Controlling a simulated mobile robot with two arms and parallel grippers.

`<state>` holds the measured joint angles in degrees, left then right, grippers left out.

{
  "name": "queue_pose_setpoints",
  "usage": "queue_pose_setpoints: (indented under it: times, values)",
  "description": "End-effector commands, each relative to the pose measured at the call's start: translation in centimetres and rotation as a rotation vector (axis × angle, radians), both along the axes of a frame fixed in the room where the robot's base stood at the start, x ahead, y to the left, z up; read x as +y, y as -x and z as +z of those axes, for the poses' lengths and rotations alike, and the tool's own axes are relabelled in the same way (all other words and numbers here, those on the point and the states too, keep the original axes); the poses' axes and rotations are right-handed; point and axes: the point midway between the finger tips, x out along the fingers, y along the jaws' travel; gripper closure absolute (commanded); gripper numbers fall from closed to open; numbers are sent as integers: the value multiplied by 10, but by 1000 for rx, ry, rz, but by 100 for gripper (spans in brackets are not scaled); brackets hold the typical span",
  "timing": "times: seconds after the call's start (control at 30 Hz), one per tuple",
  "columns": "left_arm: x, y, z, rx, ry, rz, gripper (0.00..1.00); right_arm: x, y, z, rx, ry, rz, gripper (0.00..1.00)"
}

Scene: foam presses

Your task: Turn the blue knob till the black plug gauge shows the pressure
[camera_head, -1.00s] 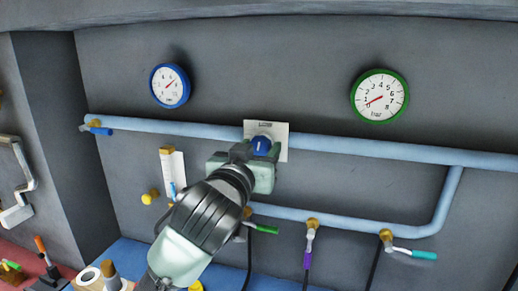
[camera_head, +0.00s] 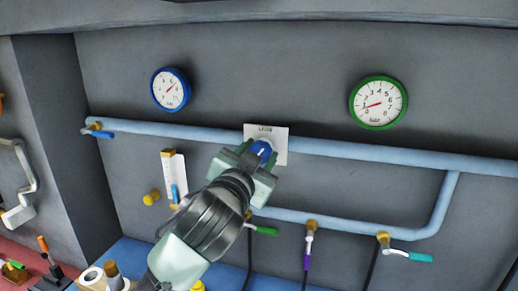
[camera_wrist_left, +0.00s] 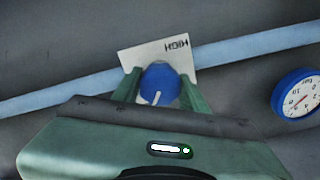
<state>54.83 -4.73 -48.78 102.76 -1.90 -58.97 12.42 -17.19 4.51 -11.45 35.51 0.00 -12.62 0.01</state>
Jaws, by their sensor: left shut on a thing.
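The blue knob (camera_head: 262,149) sits on a pale plate (camera_head: 280,143) on the wall pipe. A white mark shows on the knob's face. My left gripper (camera_head: 256,160) is shut on the knob, tilted, with its fingers on either side. In the left wrist view the green fingers flank the knob (camera_wrist_left: 159,84), and the plate reads HIGH, upside down. No black gauge shows. A blue-rimmed gauge (camera_head: 171,90) and a green-rimmed gauge (camera_head: 379,102) hang on the wall; the green one's needle points near the low end. My right gripper is out of view.
A light blue pipe (camera_head: 390,150) runs across the wall, with a lower branch (camera_head: 350,224) carrying small valves with green, purple and teal handles. A blue-handled valve (camera_head: 100,132) is at the pipe's left end. Tools and a tape roll (camera_head: 91,276) lie at lower left.

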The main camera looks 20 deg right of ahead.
Motion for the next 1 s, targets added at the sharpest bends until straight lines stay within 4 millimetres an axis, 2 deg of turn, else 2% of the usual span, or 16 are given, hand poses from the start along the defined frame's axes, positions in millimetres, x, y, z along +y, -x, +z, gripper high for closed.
queue_pose_setpoints:
  times: [0.6,1.0]
  values:
    - [0,0,2,-321,-477,0,98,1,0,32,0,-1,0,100]
    - [0,0,1,-454,-673,0,98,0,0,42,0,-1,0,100]
